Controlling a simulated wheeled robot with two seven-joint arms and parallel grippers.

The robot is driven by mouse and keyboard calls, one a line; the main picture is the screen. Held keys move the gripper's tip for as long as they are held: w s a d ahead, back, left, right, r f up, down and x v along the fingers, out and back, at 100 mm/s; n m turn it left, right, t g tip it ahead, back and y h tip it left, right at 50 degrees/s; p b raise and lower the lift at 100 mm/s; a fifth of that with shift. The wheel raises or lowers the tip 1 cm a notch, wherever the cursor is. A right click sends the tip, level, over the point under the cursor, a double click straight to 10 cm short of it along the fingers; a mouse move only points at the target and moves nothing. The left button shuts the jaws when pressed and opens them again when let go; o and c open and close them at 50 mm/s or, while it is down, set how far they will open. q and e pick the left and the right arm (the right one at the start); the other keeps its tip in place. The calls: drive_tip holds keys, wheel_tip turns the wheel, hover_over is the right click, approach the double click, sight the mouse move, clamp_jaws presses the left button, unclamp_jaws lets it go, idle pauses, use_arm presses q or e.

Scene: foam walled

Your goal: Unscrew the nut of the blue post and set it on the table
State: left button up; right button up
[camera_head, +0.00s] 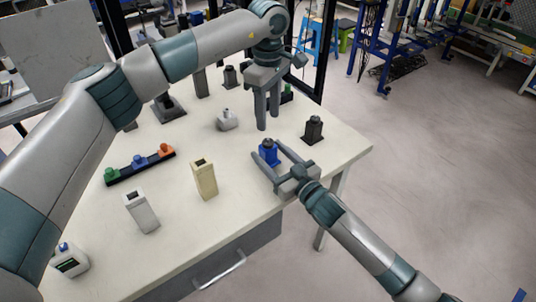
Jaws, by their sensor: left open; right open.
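The blue post (269,157) stands on the table (230,215) near its right side. A small dark nut (268,143) appears to sit on its top; the detail is too small to tell more. My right gripper (266,149) reaches in from the lower right. It is open, with one finger on each side of the blue post; whether they touch it I cannot tell. My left gripper (267,123) is open and points down, just behind the post in the picture. Its fingers look empty and apart from the nut.
A dark post (313,131) stands to the right. A grey-white piece (227,120) is behind left. A beige block (204,179), a white block (141,211) and a rack with green, blue and orange pieces (140,166) stand leftward. The front right tabletop is clear.

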drive_tip(key=shift+w+a, duration=0.4)
drive_tip(key=shift+w, duration=0.15)
clamp_jaws()
use_arm(q)
drive_tip(key=shift+m, duration=0.3)
drive_tip(key=m, duration=1.2)
drive_tip(key=shift+m, duration=0.3)
drive_tip(key=m, duration=0.4)
drive_tip(key=shift+m, duration=0.3)
